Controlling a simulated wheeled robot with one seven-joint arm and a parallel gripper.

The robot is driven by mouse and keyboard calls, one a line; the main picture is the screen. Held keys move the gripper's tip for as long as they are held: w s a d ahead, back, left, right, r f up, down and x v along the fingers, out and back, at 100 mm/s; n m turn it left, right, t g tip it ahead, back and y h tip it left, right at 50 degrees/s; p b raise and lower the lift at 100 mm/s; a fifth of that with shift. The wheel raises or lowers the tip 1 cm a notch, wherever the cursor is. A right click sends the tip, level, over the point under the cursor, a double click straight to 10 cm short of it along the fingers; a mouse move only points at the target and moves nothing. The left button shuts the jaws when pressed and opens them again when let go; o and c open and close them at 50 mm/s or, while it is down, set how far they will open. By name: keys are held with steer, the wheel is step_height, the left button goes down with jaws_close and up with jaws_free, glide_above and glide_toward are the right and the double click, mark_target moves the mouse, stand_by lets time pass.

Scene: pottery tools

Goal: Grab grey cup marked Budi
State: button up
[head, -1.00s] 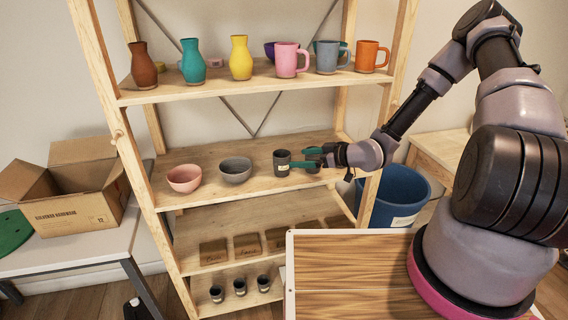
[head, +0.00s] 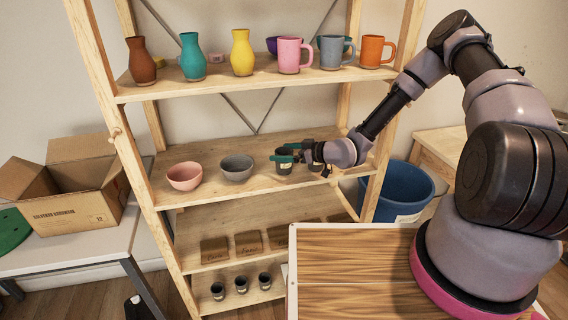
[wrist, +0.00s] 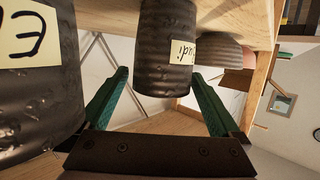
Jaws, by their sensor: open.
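The grey cup with a cream label ending in "udi" (wrist: 167,45) stands on the middle shelf; in the head view it (head: 284,168) is partly covered by my gripper (head: 284,153). In the wrist view my gripper (wrist: 160,74) is open, with one green finger on each side of this cup. Some gap shows beside the cup, and I cannot tell if either finger touches it. A second dark grey cup (wrist: 40,110), its label starting with "E", is large and close at the left of the wrist view, outside the fingers.
On the same shelf stand a grey bowl (head: 237,168) and a pink bowl (head: 185,176), left of the cup. The shelf above (head: 220,88) holds vases and mugs.

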mark_target(278, 152)
steer(key=shift+x, duration=1.55)
steer(key=c, duration=1.5)
